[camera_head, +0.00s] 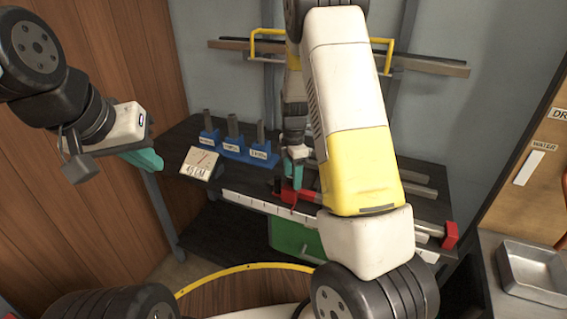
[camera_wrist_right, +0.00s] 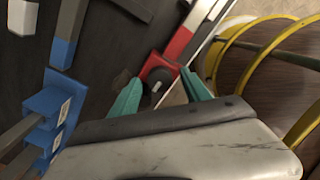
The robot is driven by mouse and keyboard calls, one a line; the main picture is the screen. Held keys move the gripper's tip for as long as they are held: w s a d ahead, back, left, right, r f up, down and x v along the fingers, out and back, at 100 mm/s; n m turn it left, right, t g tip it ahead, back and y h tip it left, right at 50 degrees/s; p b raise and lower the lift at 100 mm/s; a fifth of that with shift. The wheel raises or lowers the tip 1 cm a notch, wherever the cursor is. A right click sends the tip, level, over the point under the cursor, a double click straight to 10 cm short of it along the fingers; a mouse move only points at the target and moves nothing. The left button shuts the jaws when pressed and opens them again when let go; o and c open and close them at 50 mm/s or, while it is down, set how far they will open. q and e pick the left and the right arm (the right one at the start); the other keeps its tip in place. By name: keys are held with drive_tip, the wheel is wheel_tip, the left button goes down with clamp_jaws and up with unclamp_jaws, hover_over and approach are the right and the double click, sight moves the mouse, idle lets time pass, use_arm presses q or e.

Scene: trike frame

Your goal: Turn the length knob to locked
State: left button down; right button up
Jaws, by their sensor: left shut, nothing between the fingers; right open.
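The length knob (camera_wrist_right: 159,78) is a round black knob with a pale mark on its face, on a red slider block in the right wrist view. The red slider (camera_head: 297,196) sits on the white scale strip at the bench front in the head view. My right gripper (camera_wrist_right: 161,76) is open, its teal fingers on either side of the knob; I cannot tell whether they touch it. In the head view my right gripper (camera_head: 293,163) is above the red slider, partly hidden by its arm. My left gripper (camera_head: 147,160) is shut and empty, away at the left.
A white scale strip (camera_head: 243,203) runs along the bench front. A card reading 45 CM (camera_head: 199,164) and blue holders with grey tubes (camera_head: 233,147) stand to the left. Grey bars and a red end block (camera_head: 450,235) lie right. A grey tray (camera_head: 530,268) is far right.

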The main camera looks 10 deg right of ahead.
clamp_jaws()
